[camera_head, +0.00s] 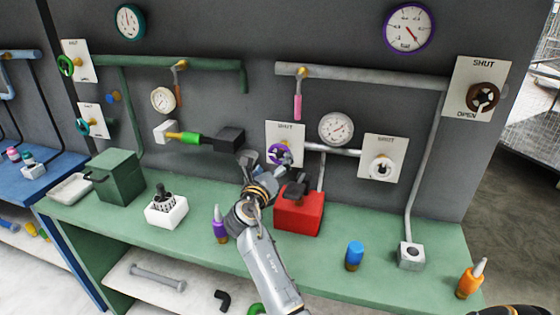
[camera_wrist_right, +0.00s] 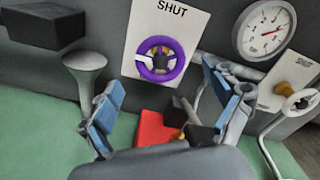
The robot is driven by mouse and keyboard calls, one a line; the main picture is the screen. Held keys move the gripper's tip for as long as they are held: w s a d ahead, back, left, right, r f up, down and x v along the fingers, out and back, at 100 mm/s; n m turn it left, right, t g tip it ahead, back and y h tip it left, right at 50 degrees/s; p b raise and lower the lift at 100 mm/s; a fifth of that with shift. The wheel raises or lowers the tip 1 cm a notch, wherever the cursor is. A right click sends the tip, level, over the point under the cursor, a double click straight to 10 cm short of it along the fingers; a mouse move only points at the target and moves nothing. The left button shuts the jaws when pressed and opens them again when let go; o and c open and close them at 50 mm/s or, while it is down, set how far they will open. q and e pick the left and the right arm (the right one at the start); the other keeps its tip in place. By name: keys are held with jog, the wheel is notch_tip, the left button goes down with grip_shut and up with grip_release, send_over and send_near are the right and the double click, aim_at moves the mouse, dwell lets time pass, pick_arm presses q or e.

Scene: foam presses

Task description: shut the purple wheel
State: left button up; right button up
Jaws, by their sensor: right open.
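The purple wheel (camera_head: 280,154) is mounted on a white plate (camera_head: 298,132) on the grey wall. In the right wrist view the purple wheel (camera_wrist_right: 160,59) faces me below the word SHUT, with a pale mark on its left side. My right gripper (camera_head: 266,168) is in front of the wall, just below and left of the wheel in the head view. In the right wrist view its blue-padded fingers (camera_wrist_right: 163,108) are spread apart and empty. The wheel lies beyond them, seemingly apart from both. My left gripper is not in view.
A red box (camera_head: 298,215) with a black top stands on the green bench (camera_head: 330,255) close to my right gripper. A white wheel (camera_head: 381,168) and a gauge (camera_head: 336,128) are to the right. A purple bottle (camera_head: 219,225) stands left of my arm.

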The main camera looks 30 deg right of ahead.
aim_at(279, 156)
jog(key=b+x, duration=0.3)
jog(key=x, duration=0.3)
jog(key=shift+f, duration=0.1)
jog(key=shift+w+d, duration=0.15)
jog(key=shift+d, duration=0.05)
jog(key=shift+c, duration=0.8)
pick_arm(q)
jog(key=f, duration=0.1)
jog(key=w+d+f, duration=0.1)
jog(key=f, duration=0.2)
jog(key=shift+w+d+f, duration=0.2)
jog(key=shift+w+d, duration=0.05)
pick_arm(e)
jog(key=c, duration=1)
